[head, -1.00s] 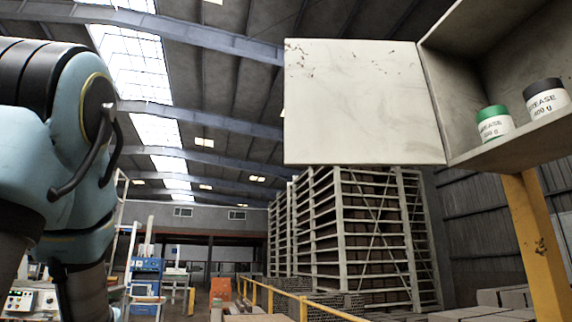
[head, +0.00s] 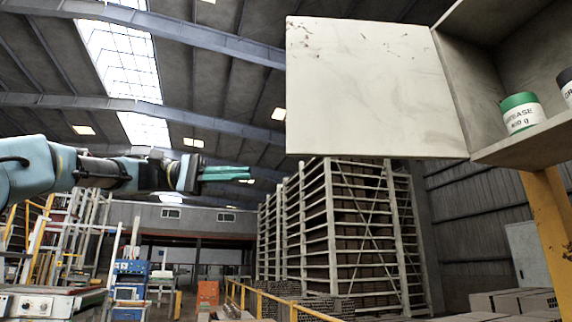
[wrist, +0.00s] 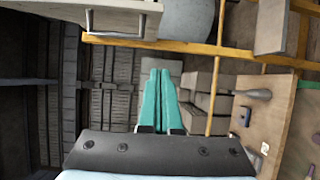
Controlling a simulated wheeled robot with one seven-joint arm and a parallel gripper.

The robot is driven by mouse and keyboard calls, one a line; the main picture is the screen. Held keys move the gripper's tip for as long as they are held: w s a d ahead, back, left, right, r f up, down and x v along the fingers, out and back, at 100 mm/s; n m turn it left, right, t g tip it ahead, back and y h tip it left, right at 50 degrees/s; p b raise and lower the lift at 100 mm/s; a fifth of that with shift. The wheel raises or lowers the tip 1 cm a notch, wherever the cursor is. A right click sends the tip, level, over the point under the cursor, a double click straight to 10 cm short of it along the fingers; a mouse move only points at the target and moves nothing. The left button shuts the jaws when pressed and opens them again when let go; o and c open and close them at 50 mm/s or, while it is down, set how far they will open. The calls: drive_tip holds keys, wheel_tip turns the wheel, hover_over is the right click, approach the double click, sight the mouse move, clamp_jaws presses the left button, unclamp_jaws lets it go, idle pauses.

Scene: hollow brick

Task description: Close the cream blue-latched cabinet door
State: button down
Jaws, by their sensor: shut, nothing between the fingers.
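The cream cabinet door (head: 375,90) stands wide open in the head view, swung out to the left of the cabinet (head: 478,95), with its scuffed face toward me. I see no blue latch on it. My gripper (head: 248,173) is left of the door, below its mid-height and apart from it in the picture. Its teal fingers are together and empty; they also show in the wrist view (wrist: 160,72).
Inside the cabinet are a green-lidded grease jar (head: 521,113) and a dark-lidded jar (head: 567,88). A yellow post (head: 548,215) stands below the cabinet. In the wrist view, a pale panel with a metal handle (wrist: 115,34) is at upper left.

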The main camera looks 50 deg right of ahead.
sight(287, 156)
drive_tip(key=shift+m+g, duration=0.3)
drive_tip(key=shift+s+d+r+p, duration=0.15)
drive_tip(key=shift+s+p, duration=0.35)
drive_tip(key=shift+s, duration=1.5)
drive_tip(key=shift+s+d+r+p, duration=0.15)
drive_tip(key=shift+s+p, duration=0.3)
drive_tip(key=shift+s, duration=1.6)
drive_tip(key=shift+s+d+r+p, duration=0.15)
drive_tip(key=shift+s+p, duration=0.35)
drive_tip(key=shift+s, duration=1.5)
drive_tip(key=shift+a, duration=0.1)
